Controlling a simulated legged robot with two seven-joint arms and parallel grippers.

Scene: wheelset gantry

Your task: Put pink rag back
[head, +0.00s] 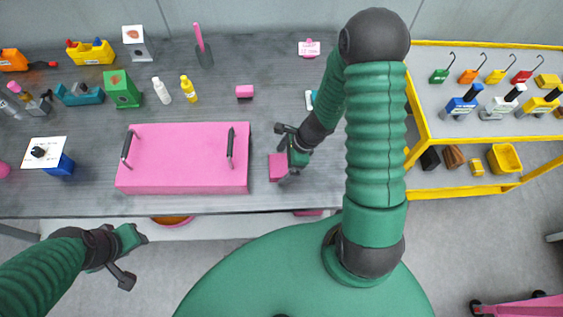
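A flat pink piece that looks like the pink rag (277,168) lies on the grey workbench, right of the large pink box. My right gripper (288,162) is right at its upper right edge, pointing down, and covers part of it. Whether the fingers are closed on it is too small to tell. My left gripper (134,258) is off the bench's front edge at lower left, with its fingers apart and nothing between them.
The pink box (185,158) with two dark handles fills the bench's middle. A pink sign (309,48) is at the back. A yellow cart (430,133) stands right.

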